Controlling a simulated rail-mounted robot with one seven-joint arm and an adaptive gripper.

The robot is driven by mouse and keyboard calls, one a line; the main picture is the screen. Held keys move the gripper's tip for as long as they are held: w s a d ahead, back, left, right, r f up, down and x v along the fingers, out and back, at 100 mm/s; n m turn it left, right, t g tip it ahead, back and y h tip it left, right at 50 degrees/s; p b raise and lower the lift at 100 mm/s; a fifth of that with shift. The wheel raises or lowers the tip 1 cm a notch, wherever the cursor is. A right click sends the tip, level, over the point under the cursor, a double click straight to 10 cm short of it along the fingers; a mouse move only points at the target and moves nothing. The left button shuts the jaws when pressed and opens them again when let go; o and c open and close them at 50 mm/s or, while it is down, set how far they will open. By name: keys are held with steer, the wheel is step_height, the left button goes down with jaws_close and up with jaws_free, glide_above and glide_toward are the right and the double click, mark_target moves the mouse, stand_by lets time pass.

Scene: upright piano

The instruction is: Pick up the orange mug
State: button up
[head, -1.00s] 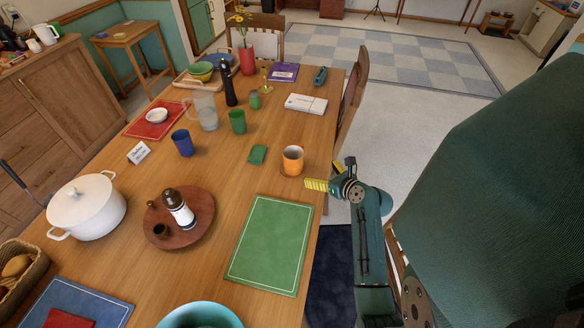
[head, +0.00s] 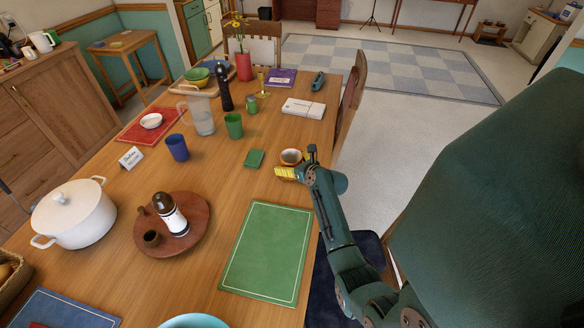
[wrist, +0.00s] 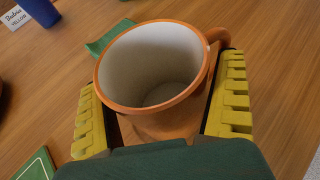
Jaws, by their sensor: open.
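The orange mug (wrist: 160,118) stands upright on the wooden table, with a pale inside and its handle at the upper right in the wrist view. In the head view the mug (head: 291,157) shows mostly as its rim, with its lower part hidden behind my gripper. My gripper (head: 286,172) is at the mug, at the table's right edge. In the wrist view my gripper (wrist: 160,110) is open, with one yellow ridged finger on each side of the mug. A gap shows at the left finger; the right finger is close to the handle side, and contact there cannot be told.
A green cloth (head: 254,158) lies left of the mug, and a green placemat (head: 265,248) lies nearer. A green cup (head: 234,126), a blue cup (head: 177,147) and a white box (head: 303,108) stand farther off. A chair (head: 352,97) is at the right edge.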

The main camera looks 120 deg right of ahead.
steer(key=c, duration=1.1)
steer(key=shift+r, duration=0.15)
steer(key=shift+c, duration=0.2)
